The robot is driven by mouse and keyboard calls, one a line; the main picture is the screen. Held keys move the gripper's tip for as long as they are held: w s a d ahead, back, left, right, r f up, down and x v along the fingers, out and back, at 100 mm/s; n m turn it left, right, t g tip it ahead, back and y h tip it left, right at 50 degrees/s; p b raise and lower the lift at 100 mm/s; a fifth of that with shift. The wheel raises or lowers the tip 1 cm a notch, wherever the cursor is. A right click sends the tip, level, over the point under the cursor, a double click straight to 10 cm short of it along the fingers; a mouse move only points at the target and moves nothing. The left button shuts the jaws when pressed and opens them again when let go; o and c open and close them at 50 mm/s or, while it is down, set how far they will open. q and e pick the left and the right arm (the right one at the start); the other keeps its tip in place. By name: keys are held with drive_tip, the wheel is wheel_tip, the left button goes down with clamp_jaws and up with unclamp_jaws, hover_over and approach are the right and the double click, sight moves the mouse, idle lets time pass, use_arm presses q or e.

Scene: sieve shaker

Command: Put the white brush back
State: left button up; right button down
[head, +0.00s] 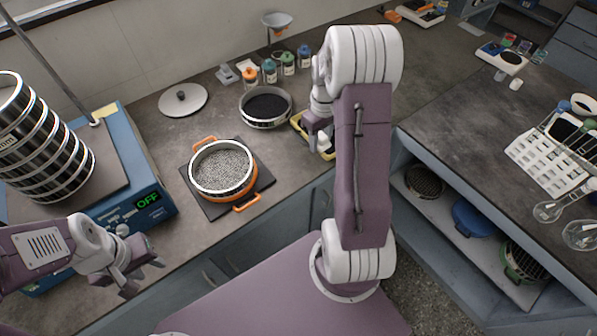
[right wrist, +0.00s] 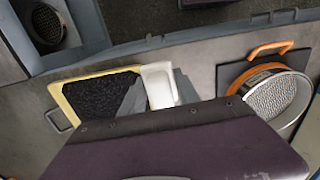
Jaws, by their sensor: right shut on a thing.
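The white brush (right wrist: 158,84) shows in the right wrist view between the grey fingers of my right gripper (right wrist: 160,92), which is shut on it. The brush is over or at the edge of a yellow-rimmed tray (right wrist: 62,105) with a black lining. I cannot tell whether the brush touches the tray. In the head view my right gripper (head: 319,136) is at the tray (head: 298,124), and my arm hides much of both. My left gripper (head: 146,274) is open and empty, in front of the blue shaker at the lower left.
A sieve with pale grains (head: 222,168) sits on an orange-handled dark plate left of the tray. A sieve with black grains (head: 265,107), several small bottles (head: 270,70) and a round lid (head: 183,100) stand behind. The shaker (head: 150,190) with its sieve stack reads OFF.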

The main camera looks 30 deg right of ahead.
drive_tip(key=shift+s+d+f, duration=0.1)
drive_tip(key=shift+d+f, duration=0.1)
drive_tip(key=shift+d, duration=0.35)
drive_tip(key=shift+s+d+f, duration=0.1)
drive_tip(key=shift+d+f, duration=0.1)
drive_tip(key=shift+d, duration=0.3)
hover_over(288, 161)
wheel_tip(288, 161, down, 7)
drive_tip(key=shift+s+r+p, duration=0.1)
drive_tip(key=shift+p, duration=0.2)
wheel_tip(288, 161, down, 4)
drive_tip(key=shift+s+r, duration=0.15)
drive_tip(key=shift+r, duration=0.1)
drive_tip(key=shift+f, duration=0.3)
drive_tip(key=shift+f, duration=0.15)
drive_tip(key=c, duration=0.9)
unclamp_jaws()
